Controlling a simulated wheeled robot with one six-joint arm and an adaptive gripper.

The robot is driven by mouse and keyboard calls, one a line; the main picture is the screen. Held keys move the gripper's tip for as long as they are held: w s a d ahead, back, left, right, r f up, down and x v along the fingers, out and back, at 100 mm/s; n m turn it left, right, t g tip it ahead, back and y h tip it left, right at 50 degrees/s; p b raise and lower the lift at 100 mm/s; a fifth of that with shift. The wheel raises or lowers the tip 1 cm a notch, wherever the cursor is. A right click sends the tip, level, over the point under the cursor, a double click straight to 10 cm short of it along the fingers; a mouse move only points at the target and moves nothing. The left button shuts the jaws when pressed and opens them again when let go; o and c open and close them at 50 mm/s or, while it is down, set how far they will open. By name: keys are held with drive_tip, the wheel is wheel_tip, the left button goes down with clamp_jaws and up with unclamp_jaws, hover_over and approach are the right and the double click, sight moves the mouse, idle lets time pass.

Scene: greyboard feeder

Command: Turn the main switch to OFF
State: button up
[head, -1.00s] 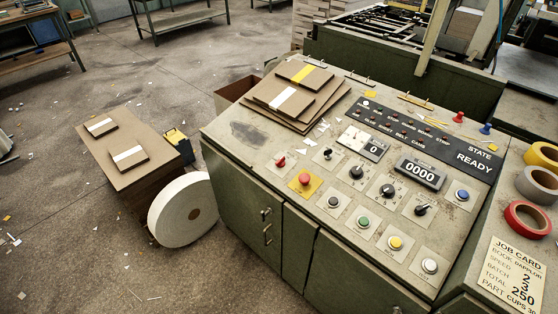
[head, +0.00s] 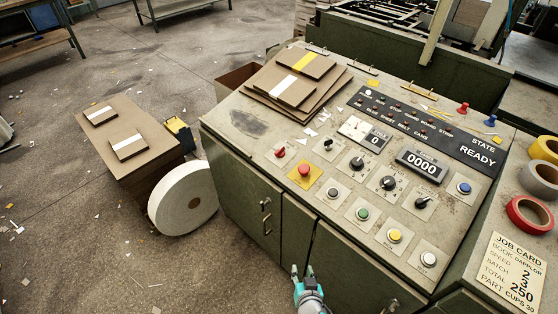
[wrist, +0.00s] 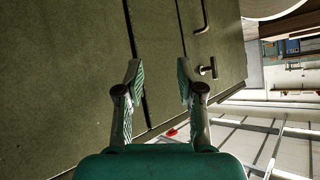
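The control panel (head: 335,215) of a green cabinet carries several black rotary knobs: one at the upper left (head: 328,145), one below it (head: 357,163), one in the middle (head: 388,183) and one at the right (head: 422,202). A small red-tipped control (head: 280,152) sits at the panel's left. Their labels are too small to read, so I cannot tell which is the main switch. My gripper (head: 303,270) is in front of the cabinet, below the panel's front edge, apart from every knob. In the wrist view my gripper (wrist: 160,70) is open and empty, facing the cabinet doors.
A red emergency button (head: 304,171) on a yellow plate and several push buttons sit among the knobs. The display (head: 478,149) reads READY. Board stacks (head: 296,91) lie at the panel's back left, tape rolls (head: 529,215) at the right. Door handles (head: 266,220) protrude from the cabinet.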

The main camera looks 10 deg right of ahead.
drive_tip(key=w+a+r+m+h, duration=0.1)
drive_tip(key=w+a+r+m, duration=0.1)
drive_tip(key=w, duration=0.8)
drive_tip(key=m+g+h, duration=0.3)
drive_tip(key=m+h, duration=0.3)
drive_tip(key=h, duration=0.3)
approach(278, 150)
drive_tip(key=x, duration=0.9)
drive_tip(key=shift+d+f, duration=0.1)
drive_tip(key=shift+d, duration=0.1)
clamp_jaws()
